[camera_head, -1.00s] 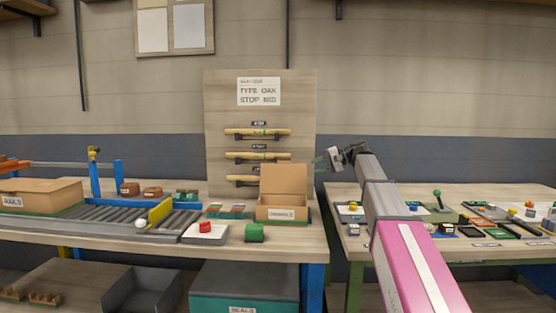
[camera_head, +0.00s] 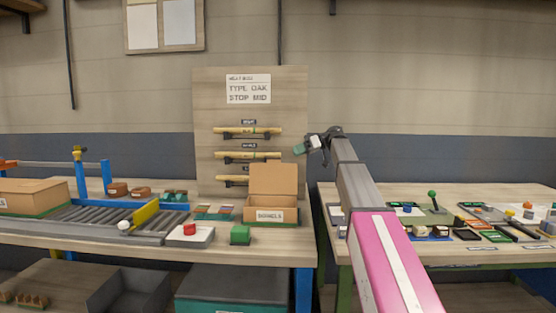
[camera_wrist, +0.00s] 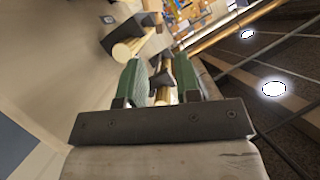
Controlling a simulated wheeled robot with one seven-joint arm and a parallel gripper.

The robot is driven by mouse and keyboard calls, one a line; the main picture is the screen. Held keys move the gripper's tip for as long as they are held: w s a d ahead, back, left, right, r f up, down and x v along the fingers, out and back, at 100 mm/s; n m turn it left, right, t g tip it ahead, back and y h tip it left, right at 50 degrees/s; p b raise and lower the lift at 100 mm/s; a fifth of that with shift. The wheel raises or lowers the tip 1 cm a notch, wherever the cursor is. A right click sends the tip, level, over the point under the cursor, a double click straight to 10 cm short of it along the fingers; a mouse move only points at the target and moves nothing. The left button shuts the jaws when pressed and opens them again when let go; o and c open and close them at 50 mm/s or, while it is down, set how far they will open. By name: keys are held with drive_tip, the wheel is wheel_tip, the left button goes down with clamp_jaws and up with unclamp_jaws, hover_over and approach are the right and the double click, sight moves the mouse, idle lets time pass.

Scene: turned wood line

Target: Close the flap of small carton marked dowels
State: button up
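The small carton (camera_head: 264,216) stands on the left workbench near its right end, with a white label reading DOWELS on its front. Its flap (camera_head: 273,179) stands up at the back, so the carton is open. My gripper (camera_head: 302,148) is in the air above and to the right of the flap, apart from it. In the wrist view my gripper (camera_wrist: 160,78) shows two green fingers held apart, with nothing clearly held between them. The carton cannot be made out in the wrist view.
A wooden board (camera_head: 215,105) with several dowels on brackets rises behind the carton. A green block (camera_head: 240,235) and a red button on a white base (camera_head: 190,233) are to the carton's left. A roller conveyor (camera_head: 95,218) lies further left. A second table (camera_head: 480,258) stands right.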

drive_tip(key=x, duration=0.8)
drive_tip(key=shift+a, duration=0.2)
clamp_jaws()
